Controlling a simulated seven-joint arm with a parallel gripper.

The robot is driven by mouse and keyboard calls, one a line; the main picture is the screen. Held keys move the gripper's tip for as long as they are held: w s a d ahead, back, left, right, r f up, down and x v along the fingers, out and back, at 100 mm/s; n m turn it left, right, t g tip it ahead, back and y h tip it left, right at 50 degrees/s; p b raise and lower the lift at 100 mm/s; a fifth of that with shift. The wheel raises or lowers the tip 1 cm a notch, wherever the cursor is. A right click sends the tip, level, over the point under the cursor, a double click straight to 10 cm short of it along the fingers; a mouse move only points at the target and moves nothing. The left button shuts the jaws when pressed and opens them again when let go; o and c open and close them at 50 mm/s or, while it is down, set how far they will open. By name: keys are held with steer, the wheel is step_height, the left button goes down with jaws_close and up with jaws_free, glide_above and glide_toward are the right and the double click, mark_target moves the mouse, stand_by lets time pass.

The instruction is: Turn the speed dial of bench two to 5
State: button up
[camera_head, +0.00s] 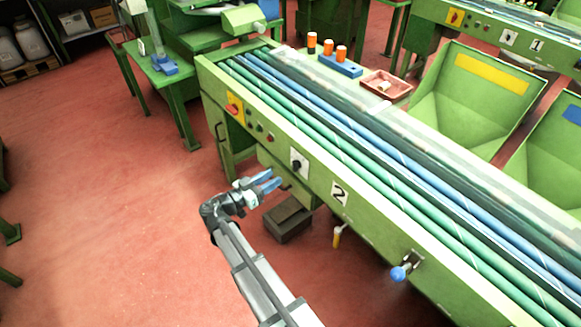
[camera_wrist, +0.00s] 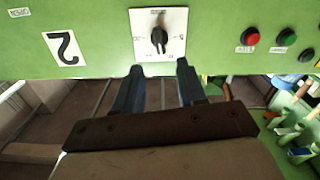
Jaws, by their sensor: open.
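The speed dial (camera_head: 296,163) is a black knob on a white square plate, set in the green front panel of the bench marked 2 (camera_head: 339,193). In the wrist view the dial (camera_wrist: 159,37) is upside down or rotated, and the plate's small markings are too blurred to read. My gripper (camera_head: 272,182) is in front of the panel, below and left of the dial, with blue fingers. In the wrist view my gripper (camera_wrist: 161,73) is open and empty, its two fingertips either side of the dial's line and just below the plate, apart from the knob.
A red button (camera_wrist: 250,36), a green button (camera_wrist: 286,37) and a dark one lie beside the dial plate. A red-on-yellow switch (camera_head: 233,107) sits farther left. A blue-knobbed lever (camera_head: 399,272) and a yellow handle (camera_head: 337,237) project at right. A dark box (camera_head: 288,221) stands below.

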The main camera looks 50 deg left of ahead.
mark_target(293, 166)
steer(key=w, duration=0.8)
steer(key=shift+w, duration=0.3)
steer(key=c, duration=0.7)
steer(key=shift+c, duration=0.2)
steer(key=shift+a+f+n, duration=0.15)
steer(key=shift+n, duration=3.8)
steer(key=shift+a+f+n, duration=0.1)
steer(key=shift+f+n, duration=0.05)
steer(key=shift+n, duration=4.1)
